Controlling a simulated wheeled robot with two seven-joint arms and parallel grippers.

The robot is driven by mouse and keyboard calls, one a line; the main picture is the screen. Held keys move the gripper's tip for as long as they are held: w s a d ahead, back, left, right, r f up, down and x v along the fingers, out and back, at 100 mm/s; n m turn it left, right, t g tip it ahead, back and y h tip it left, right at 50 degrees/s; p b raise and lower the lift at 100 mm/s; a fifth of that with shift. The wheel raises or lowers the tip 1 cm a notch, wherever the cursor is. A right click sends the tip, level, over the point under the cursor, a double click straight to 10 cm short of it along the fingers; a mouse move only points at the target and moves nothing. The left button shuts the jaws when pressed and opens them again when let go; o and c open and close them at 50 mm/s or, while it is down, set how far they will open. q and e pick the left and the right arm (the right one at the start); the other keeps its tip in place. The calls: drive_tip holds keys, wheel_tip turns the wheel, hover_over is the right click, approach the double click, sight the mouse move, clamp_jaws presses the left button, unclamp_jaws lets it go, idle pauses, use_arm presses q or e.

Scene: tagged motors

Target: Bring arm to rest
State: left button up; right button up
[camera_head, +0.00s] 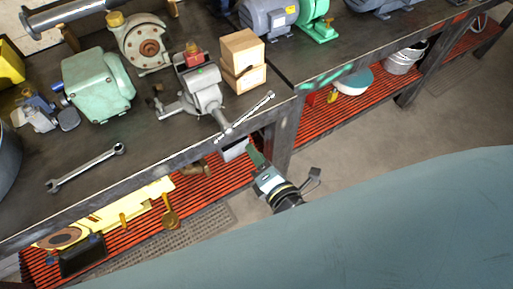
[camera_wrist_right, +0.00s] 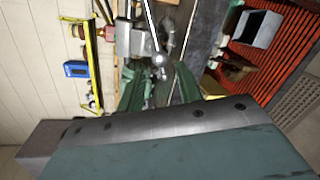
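My right gripper (camera_head: 254,154) is in the head view, just in front of the workbench's front edge, near the bench corner and below the vise handle. In the right wrist view its two green fingers (camera_wrist_right: 158,88) stand apart with nothing held between them. The grey bench vise (camera_head: 203,90) is close to the gripper; its long bar handle and round knob (camera_wrist_right: 159,61) show beyond the finger gap in the wrist view. Whether the fingers touch anything cannot be told, but none is seen gripped. My left gripper is not in view.
The dark workbench (camera_head: 120,178) carries a green motor (camera_head: 98,83), a wrench (camera_head: 86,168), wooden blocks (camera_head: 242,62) and a blue-grey motor (camera_head: 268,17). A red slatted lower shelf (camera_head: 205,200) holds several parts. The floor (camera_head: 445,115) at right is clear.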

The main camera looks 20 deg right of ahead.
drive_tip(key=s+a+f+n+g+y+b, duration=0.1)
drive_tip(key=s+f+n+g+b, duration=0.3)
drive_tip(key=f+n, duration=1)
drive_tip(key=s+f+n+g+y+b, duration=0.1)
drive_tip(key=s+f+n+g, duration=0.35)
drive_tip(key=f+n, duration=0.9)
drive_tip(key=s+d+f+n+g+h+b, duration=0.1)
drive_tip(key=s+d+f+n+g+b, duration=0.1)
drive_tip(key=s+d+f+n, duration=0.4)
drive_tip(key=s+d+f+n+g+h+b, duration=0.2)
drive_tip(key=s+d+f+n, duration=0.5)
drive_tip(key=s+f+n, duration=0.9)
drive_tip(key=shift+s+d+f+n+g+h+b, duration=0.15)
drive_tip(key=shift+s+f+n+g+h+b, duration=0.3)
drive_tip(key=shift+g, duration=0.7)
